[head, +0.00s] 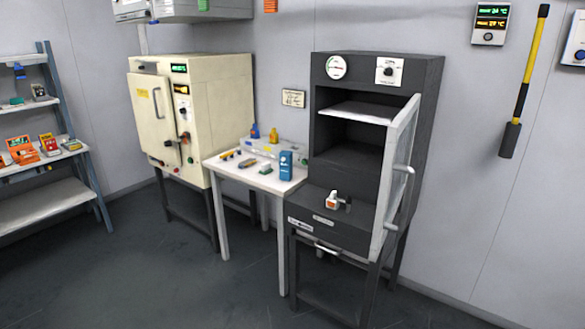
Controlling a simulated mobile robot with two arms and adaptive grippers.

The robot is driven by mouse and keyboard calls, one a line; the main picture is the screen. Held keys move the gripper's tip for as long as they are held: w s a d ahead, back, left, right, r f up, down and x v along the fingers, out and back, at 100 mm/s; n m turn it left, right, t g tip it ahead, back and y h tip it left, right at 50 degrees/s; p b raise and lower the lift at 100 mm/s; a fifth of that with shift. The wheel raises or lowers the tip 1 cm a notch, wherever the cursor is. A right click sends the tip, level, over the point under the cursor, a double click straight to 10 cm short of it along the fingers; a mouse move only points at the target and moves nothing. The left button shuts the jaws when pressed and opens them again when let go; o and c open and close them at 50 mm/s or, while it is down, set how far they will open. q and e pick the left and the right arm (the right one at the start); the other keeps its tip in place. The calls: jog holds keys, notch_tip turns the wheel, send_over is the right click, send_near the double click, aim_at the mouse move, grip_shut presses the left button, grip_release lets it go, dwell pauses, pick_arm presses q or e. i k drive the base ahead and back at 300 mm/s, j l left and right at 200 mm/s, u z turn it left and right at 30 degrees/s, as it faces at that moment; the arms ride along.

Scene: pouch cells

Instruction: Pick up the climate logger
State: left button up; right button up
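No thing in view carries a readable climate logger label, and I cannot tell for sure which one it is. A wall unit (490,23) at the top right has a lit display with temperature readings in °C. A blue upright device (286,165) stands at the front right of a small white table. A small white and orange device with a dark part (333,200) sits on the front ledge of the dark grey cabinet. Neither of my grippers is in view.
The dark grey cabinet (340,224) has its door (397,180) swung open to the right. The white table (238,175) holds several small items. A cream oven (222,110) stands behind it, shut. Shelves (45,207) are at left. The floor (130,270) in front is clear.

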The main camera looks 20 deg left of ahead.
aim_at(286, 167)
jog(key=i+j+z, duration=0.15)
jog(key=z, duration=0.3)
jog(key=i+j+z, duration=0.1)
jog(key=j+z, duration=0.35)
